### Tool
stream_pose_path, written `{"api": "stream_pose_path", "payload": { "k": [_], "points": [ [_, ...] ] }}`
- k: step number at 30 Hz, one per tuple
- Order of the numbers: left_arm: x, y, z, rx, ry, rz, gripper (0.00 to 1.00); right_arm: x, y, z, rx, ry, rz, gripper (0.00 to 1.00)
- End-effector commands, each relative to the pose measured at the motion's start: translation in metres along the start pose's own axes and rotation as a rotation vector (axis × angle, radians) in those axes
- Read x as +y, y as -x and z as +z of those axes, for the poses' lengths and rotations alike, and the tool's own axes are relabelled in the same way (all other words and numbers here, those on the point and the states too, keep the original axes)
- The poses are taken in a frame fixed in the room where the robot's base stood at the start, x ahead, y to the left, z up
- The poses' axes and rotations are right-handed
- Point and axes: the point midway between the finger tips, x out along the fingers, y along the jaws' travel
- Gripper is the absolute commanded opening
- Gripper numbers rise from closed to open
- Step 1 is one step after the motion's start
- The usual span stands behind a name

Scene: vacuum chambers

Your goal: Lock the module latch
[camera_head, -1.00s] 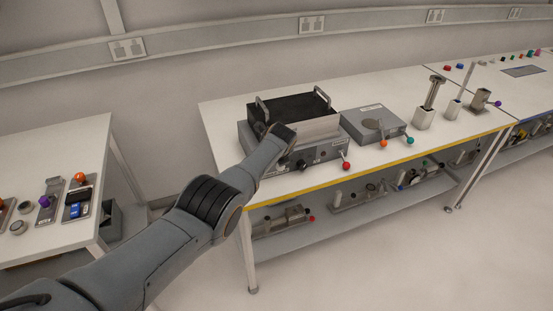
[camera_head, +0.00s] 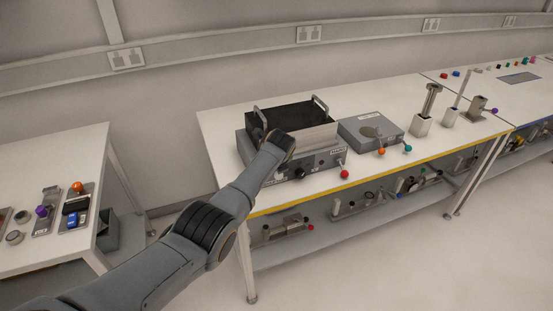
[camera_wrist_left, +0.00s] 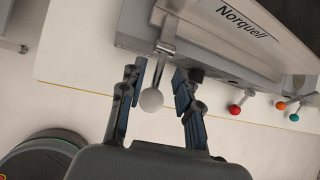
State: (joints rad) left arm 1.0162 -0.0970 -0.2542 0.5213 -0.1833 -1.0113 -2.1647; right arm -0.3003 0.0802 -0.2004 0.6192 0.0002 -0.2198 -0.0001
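The module (camera_head: 318,134) is a grey box with a black top and two handles, set on a grey base unit (camera_head: 322,162) on the table. In the left wrist view its panel (camera_wrist_left: 245,25) reads "Norquell". A short metal latch lever with a pale ball knob (camera_wrist_left: 151,99) sticks out from the front edge. My left gripper (camera_wrist_left: 160,80) is open, with its fingers on either side of this knob and no clear contact visible. In the head view my left wrist hides the lever and the fingers. My right gripper is in neither view.
A red-knobbed lever (camera_head: 344,174) is at the base's right front. A grey box (camera_head: 371,129) with orange (camera_head: 382,152) and teal (camera_head: 408,149) knobs stands to the right, then metal fixtures (camera_head: 423,122). Another table (camera_head: 50,160) is at left. Open floor lies in front.

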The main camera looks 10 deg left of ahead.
Motion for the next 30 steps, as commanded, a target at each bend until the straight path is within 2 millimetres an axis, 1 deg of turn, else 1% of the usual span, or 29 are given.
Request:
{"api": "stream_pose_path", "payload": {
  "k": [5,11,15,21,25,30],
  "points": [
    [0.002,0.015,-0.002,0.001,-0.001,-0.003,0.33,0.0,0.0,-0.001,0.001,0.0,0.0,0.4],
    [0.001,0.041,-0.001,0.0,-0.001,-0.004,0.33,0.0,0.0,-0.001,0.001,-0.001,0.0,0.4],
    [0.001,0.063,-0.001,-0.001,-0.001,-0.003,0.33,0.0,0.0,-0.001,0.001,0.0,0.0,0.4],
    [0.001,0.09,-0.001,0.001,-0.001,-0.003,0.33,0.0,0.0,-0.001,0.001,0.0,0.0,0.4],
    [0.001,0.1,-0.002,0.002,-0.001,-0.002,0.33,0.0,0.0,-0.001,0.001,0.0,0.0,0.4],
    [0.001,0.104,-0.002,0.003,-0.002,0.0,0.33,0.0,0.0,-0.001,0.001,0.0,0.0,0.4]
  ]
}}
